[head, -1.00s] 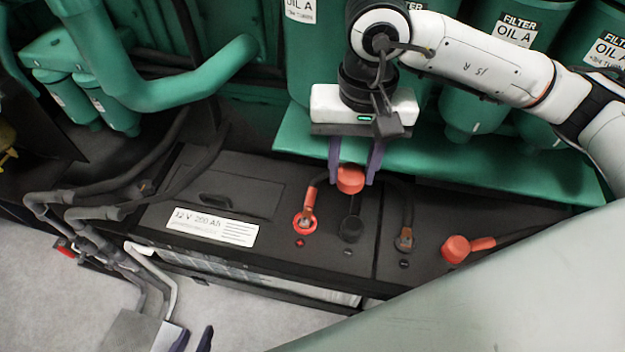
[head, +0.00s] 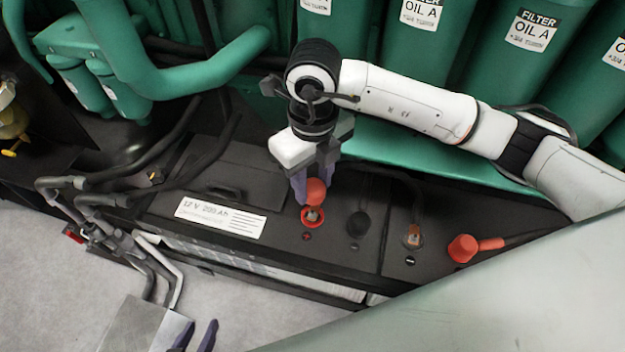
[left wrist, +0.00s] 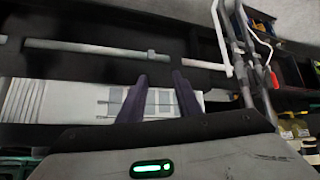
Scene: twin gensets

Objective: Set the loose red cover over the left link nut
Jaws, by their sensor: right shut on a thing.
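The loose red cover (head: 317,190) is held between the fingers of my right gripper (head: 315,187), which is shut on it. In the head view the cover shows just above the left link nut (head: 312,216), which sits in a red ring on the battery top. The cover's lower edge comes close to the nut; whether they touch I cannot tell. The nut is still partly visible below it. My left gripper (head: 196,338) is low at the front, empty, its fingers apart; they also show apart in the left wrist view (left wrist: 158,95).
A black cap (head: 358,223) and the right link nut (head: 413,237) lie right of the red ring. Another red cover (head: 462,248) with a cable sits further right. Green filters (head: 525,40) stand behind. Pipes (head: 100,225) run at the left front.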

